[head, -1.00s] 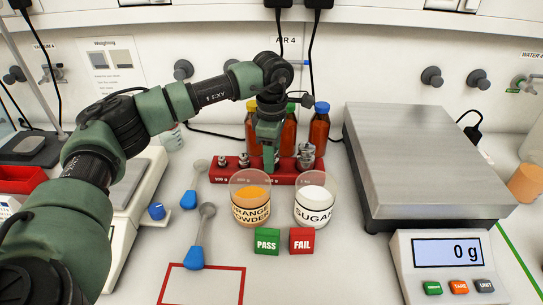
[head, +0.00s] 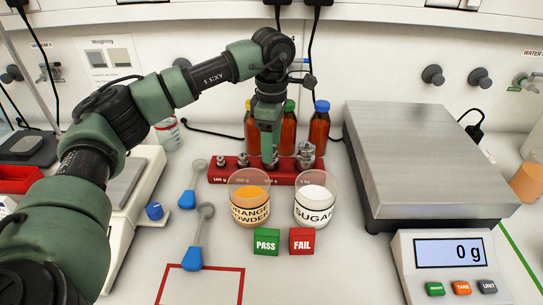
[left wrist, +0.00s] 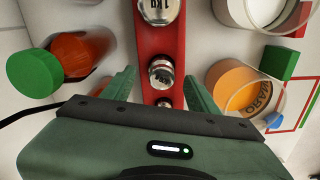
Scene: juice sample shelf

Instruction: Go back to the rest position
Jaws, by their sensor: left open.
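My left gripper (head: 268,160) points down over the red weight rack (head: 226,175), in front of the brown bottles. In the left wrist view it is open (left wrist: 162,85), its green fingers on either side of a small metal weight (left wrist: 162,74). The weight stands in the rack and nothing is gripped. A larger weight (left wrist: 158,10) stands beside it in the rack; in the head view it is the rightmost one (head: 306,156). My right gripper is not in view.
Cups of orange powder (head: 249,205) and sugar (head: 315,206) stand in front of the rack. Behind it are brown bottles (head: 319,128). PASS (head: 266,242) and FAIL (head: 302,241) blocks lie in front. A large scale (head: 430,150) reading 0 g fills the right. Blue-handled spoons (head: 192,258) lie left.

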